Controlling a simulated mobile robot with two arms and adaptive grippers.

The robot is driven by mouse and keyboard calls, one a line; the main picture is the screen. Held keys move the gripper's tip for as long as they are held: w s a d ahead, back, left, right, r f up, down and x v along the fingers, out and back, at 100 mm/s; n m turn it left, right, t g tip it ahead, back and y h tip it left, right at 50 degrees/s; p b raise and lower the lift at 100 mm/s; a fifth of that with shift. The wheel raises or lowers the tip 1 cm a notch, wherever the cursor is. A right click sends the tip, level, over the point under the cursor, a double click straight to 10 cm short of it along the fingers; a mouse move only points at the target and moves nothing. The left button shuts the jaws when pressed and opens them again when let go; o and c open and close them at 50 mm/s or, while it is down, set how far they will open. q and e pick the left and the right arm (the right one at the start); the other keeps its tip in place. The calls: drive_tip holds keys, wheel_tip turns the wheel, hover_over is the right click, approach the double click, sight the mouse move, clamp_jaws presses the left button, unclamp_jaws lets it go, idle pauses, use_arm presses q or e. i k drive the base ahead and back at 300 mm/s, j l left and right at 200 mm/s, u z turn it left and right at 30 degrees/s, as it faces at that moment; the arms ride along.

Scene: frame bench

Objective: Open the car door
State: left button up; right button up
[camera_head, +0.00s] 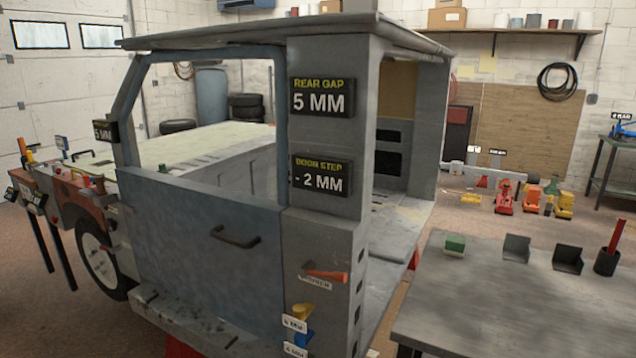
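The car door (190,235) is a blue-grey panel with a window frame on the side of a vehicle cab. It looks shut, lying flush or nearly flush with the pillar to its right. Its dark bar handle (234,238) is near the panel's right side. The pillar (322,225) carries signs reading "REAR GAP 5 MM" (322,97) and "DOOR STEP - 2 MM" (322,175). Neither of my grippers shows in the head view.
A grey workbench (500,310) stands at the right, with a green block, dark brackets and a cup on it. A step (180,315) runs below the door. Orange (328,275) and yellow (302,312) tools are on the pillar. Tyres (246,107) stand at the back.

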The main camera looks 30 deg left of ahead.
sight(217, 249)
drive_tip(key=u, duration=1.65)
drive_tip(key=i+j, duration=0.4)
drive_tip(key=j+z, duration=0.05)
drive_tip(key=j, duration=0.05)
